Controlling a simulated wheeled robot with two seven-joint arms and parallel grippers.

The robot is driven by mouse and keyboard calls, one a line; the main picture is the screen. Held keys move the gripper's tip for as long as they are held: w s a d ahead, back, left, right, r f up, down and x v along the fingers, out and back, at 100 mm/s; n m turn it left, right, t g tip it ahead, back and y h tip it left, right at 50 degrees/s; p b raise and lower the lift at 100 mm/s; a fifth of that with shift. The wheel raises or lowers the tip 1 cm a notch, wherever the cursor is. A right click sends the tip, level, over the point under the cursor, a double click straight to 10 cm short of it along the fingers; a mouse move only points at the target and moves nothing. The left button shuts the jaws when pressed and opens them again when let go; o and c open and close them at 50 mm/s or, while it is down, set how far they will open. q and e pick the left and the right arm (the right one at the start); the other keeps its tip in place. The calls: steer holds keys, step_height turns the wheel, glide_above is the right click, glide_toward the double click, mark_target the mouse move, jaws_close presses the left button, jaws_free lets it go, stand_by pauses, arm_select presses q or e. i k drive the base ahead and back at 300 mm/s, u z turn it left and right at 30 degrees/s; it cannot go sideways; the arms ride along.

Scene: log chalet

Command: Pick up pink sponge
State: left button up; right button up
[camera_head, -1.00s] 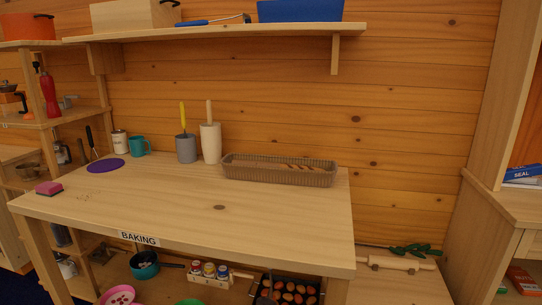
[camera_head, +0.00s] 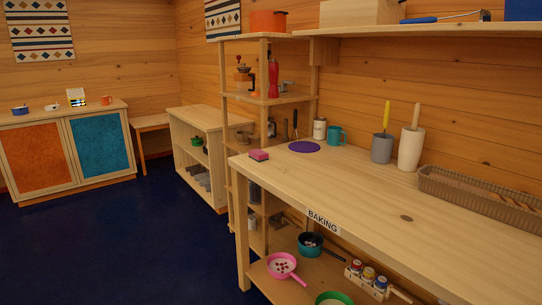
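The pink sponge (camera_head: 259,155) is a small pink block with a darker underside. It lies on the wooden baking table (camera_head: 340,180), near the table's left end and front corner. Neither of my grippers shows in the head view, and nothing touches the sponge.
A purple round mat (camera_head: 304,146), a teal mug (camera_head: 336,135), a grey holder (camera_head: 382,148) and a woven tray (camera_head: 480,194) stand along the table's back. A shelf rack (camera_head: 268,95) rises behind its left end. Open blue floor (camera_head: 120,240) lies to the left.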

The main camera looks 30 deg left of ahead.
mark_target(259, 155)
steer(key=u, duration=1.95)
steer(key=i, duration=2.3)
steer(key=z, duration=0.8)
